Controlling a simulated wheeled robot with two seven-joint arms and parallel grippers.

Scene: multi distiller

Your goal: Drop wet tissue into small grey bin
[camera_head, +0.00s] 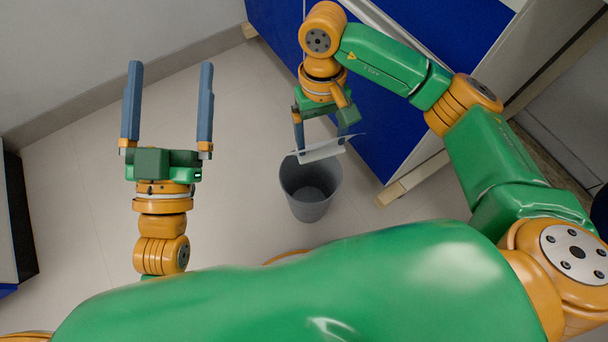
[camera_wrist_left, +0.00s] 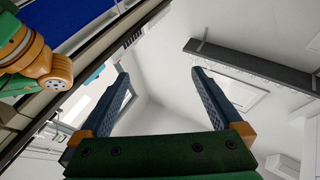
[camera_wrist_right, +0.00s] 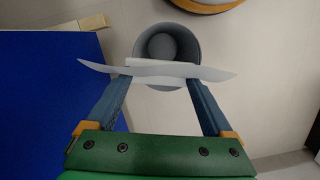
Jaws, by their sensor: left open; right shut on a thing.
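The wet tissue (camera_head: 325,149) is a thin white sheet held in my right gripper (camera_head: 322,142). In the right wrist view the tissue (camera_wrist_right: 160,71) spreads past both fingertips of my right gripper (camera_wrist_right: 160,76). The small grey bin (camera_head: 310,189) stands on the floor, open at the top. In the head view the tissue overlaps its far rim; in the right wrist view the bin (camera_wrist_right: 167,45) shows beyond the tissue. My left gripper (camera_head: 168,66) is open and empty, well left of the bin, and it also shows in the left wrist view (camera_wrist_left: 158,72).
A blue cabinet (camera_head: 385,125) with pale wooden feet stands right of the bin, behind my right arm. A white wall (camera_head: 90,40) runs along the left and back. The pale floor (camera_head: 240,130) between my left gripper and the bin is clear. A dark object (camera_head: 15,220) stands at the left edge.

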